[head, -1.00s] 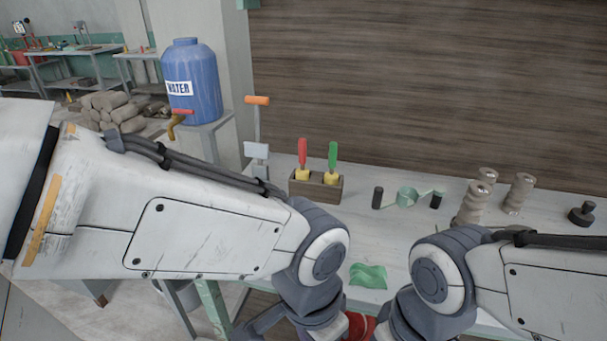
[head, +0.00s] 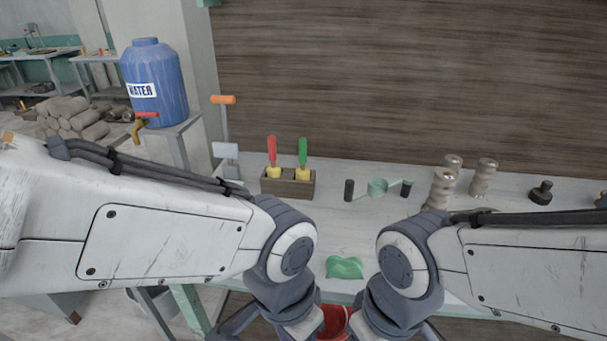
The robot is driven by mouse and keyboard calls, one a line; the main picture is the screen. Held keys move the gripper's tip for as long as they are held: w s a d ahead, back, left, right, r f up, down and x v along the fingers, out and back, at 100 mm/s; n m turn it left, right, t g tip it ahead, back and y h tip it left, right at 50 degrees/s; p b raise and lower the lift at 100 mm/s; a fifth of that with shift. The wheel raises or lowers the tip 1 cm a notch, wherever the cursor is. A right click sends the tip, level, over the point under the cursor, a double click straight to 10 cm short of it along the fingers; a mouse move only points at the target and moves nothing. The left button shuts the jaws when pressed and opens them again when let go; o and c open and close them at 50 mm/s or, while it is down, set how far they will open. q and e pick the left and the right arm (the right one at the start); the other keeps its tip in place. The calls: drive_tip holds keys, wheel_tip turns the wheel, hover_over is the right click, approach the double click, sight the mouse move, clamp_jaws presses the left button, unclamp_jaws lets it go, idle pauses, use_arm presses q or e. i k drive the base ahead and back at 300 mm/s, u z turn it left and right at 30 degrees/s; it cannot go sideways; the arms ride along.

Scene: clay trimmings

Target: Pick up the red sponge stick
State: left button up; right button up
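The red sponge stick (head: 272,150) stands upright in the left part of a wooden holder (head: 287,187) on the table, with its red handle up and yellow sponge at the holder's rim. A green sponge stick (head: 303,152) stands beside it on the right. My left gripper (head: 262,326) is at the bottom edge, in front of the table and well short of the holder. My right gripper (head: 408,330) is also at the bottom edge, right of the left one. The fingertips of both are cut off or hidden.
A green cloth-like piece (head: 344,267) lies near the table's front edge, above a red bucket (head: 333,322). A green tool with dark grips (head: 378,188) and several ribbed clay pieces (head: 441,187) stand right of the holder. A blue water container (head: 155,85) stands at left.

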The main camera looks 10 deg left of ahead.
sight(273, 171)
drive_tip(key=u, duration=0.4)
drive_tip(key=k, duration=0.6)
drive_tip(key=u, duration=0.15)
drive_tip(key=i, duration=1.2)
drive_tip(key=z, duration=0.75)
